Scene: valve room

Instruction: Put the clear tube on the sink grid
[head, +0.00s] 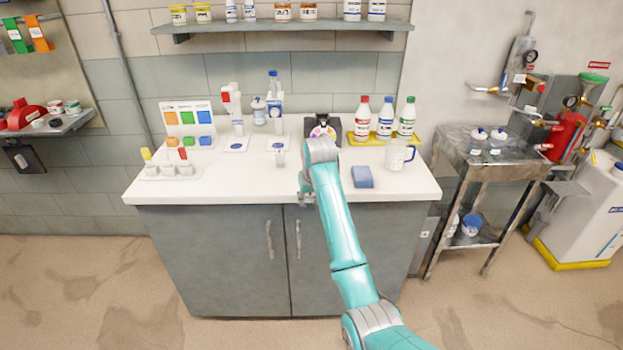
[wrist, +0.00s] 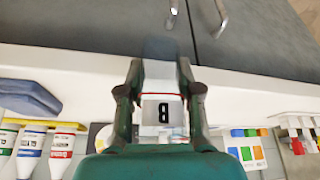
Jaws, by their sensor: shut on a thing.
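My gripper (wrist: 160,72) is shut on a see-through, pale thing that looks like the clear tube (wrist: 160,52). A black letter B on a white patch shows between the fingers; I cannot tell whether it is on the tube or behind it. In the head view my gripper (head: 306,197) is at the counter's front edge, mostly hidden by my arm, and the tube cannot be made out there.
A metal cart (head: 462,158) stands at the right. Floor in front is clear.

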